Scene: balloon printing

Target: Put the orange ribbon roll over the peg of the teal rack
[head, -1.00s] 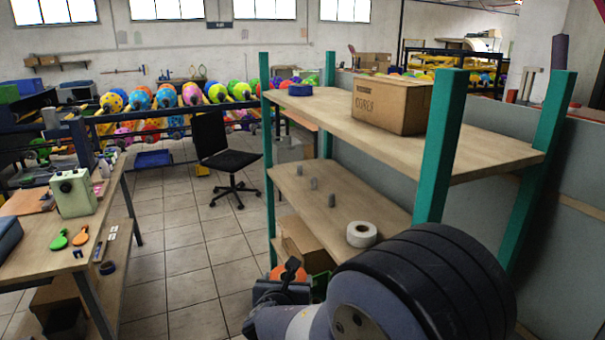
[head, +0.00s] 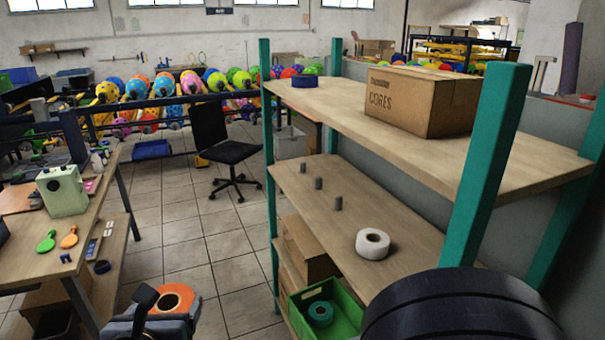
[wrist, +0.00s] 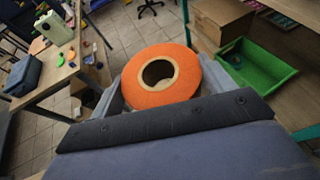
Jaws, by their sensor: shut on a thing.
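The orange ribbon roll (head: 188,294) is held in my gripper (head: 166,312) at the lower left of the head view. In the wrist view the roll (wrist: 160,98) sits between the two fingers of my gripper (wrist: 162,82), its pale core and open hole showing. The teal rack (head: 487,160) stands at the right.
A green crate (head: 345,321) with a teal roll (head: 320,314) and a cardboard box (head: 308,255) are on the rack's low shelf. A worktable (head: 105,205) stands left; floor between is clear.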

